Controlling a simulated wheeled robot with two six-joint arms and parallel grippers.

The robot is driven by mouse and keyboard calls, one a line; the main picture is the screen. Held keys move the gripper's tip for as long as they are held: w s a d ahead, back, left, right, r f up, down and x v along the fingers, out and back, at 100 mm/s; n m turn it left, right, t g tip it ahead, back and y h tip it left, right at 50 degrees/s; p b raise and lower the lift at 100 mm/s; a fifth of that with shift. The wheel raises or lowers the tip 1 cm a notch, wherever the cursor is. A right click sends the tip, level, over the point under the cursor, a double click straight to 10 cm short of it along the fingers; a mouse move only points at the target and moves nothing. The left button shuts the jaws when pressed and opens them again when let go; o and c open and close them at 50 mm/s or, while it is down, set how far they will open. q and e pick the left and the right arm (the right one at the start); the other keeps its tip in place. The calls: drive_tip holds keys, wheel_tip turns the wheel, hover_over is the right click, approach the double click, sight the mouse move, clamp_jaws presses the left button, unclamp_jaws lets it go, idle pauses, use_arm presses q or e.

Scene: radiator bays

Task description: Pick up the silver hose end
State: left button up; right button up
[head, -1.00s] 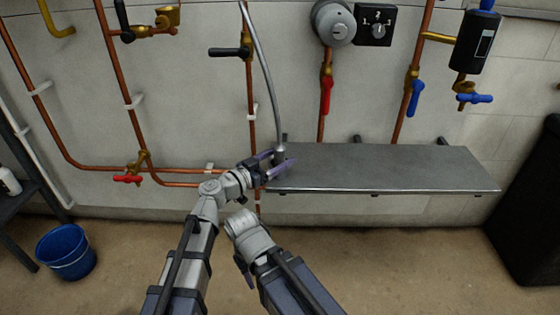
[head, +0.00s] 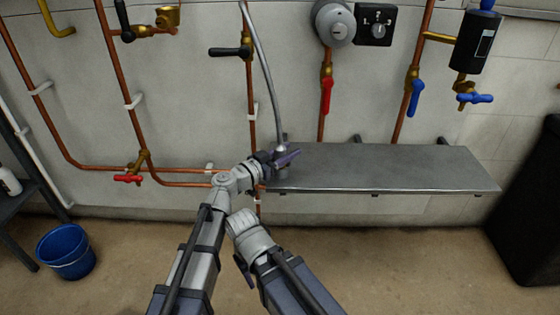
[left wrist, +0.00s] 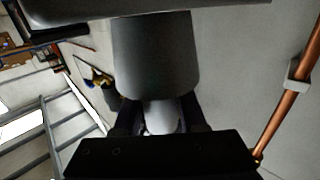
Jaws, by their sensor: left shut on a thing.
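The silver hose (head: 263,75) hangs down in front of the wall to the left end of the grey metal shelf (head: 390,170). Its silver hose end (head: 281,149) is at the bottom, at the shelf's left end. My left gripper (head: 285,158) is shut on the hose end, its purple fingers around it. In the left wrist view the hose end is a wide grey cylinder (left wrist: 155,55), upright in the picture. Its lower part is hidden by a dark bar. My right arm (head: 275,270) is folded at the bottom, and its jaws do not show clearly.
Copper pipes with a black-handled valve (head: 230,52), a red lever (head: 326,95) and a blue lever (head: 415,98) stand on the wall. A blue bucket (head: 66,252) is on the floor at left. The rest of the shelf top is clear.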

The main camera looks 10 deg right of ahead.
use_arm(q)
clamp_jaws()
wheel_tip(320, 180, up, 7)
drive_tip(key=p, duration=0.7)
drive_tip(key=shift+r, duration=0.1)
drive_tip(key=v, duration=1.8)
